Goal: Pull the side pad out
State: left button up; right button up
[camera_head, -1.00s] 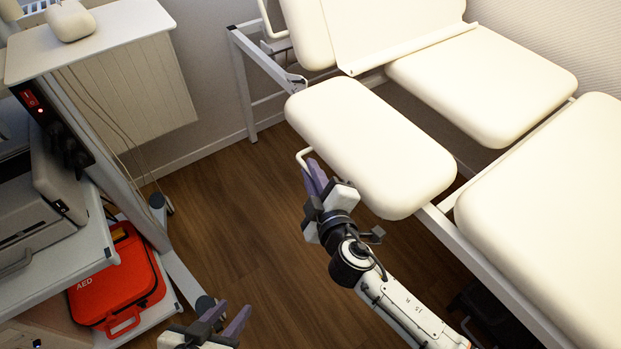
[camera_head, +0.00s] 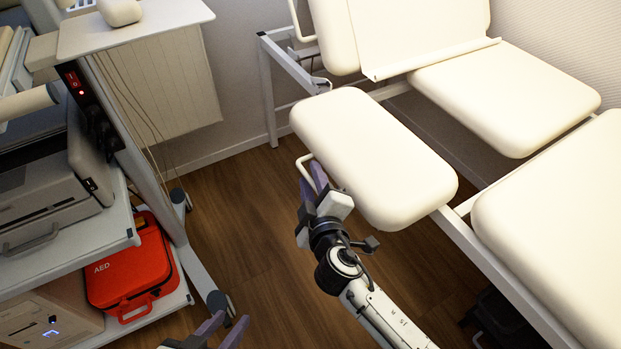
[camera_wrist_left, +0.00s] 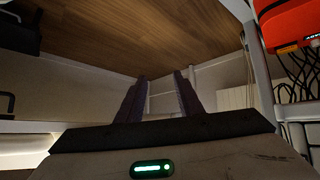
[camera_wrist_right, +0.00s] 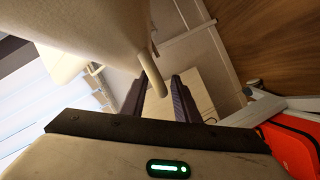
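The side pad (camera_head: 375,155) is a cream cushion sticking out from the near side of the couch. Its pale bar handle (camera_head: 304,163) is at the left edge. In the right wrist view the handle (camera_wrist_right: 153,75) reaches down between the fingers of my right gripper (camera_wrist_right: 158,90), with visible space between them. My right gripper (camera_head: 312,178) is open around the handle below the pad; any contact is hard to tell. My left gripper (camera_head: 222,328) is open and empty at the bottom of the head view, and also in the left wrist view (camera_wrist_left: 160,85).
The couch's other cushions (camera_head: 505,95) and white frame (camera_head: 480,260) stand to the right. A trolley (camera_head: 150,150) with a printer-like device (camera_head: 45,185) and a red AED case (camera_head: 130,268) stands at left. Wooden floor (camera_head: 240,220) between them is clear.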

pick_arm(q)
jog(key=shift+s+f, duration=0.1)
pick_arm(e)
jog(key=shift+a+r, duration=0.1)
jog(key=shift+r, duration=0.05)
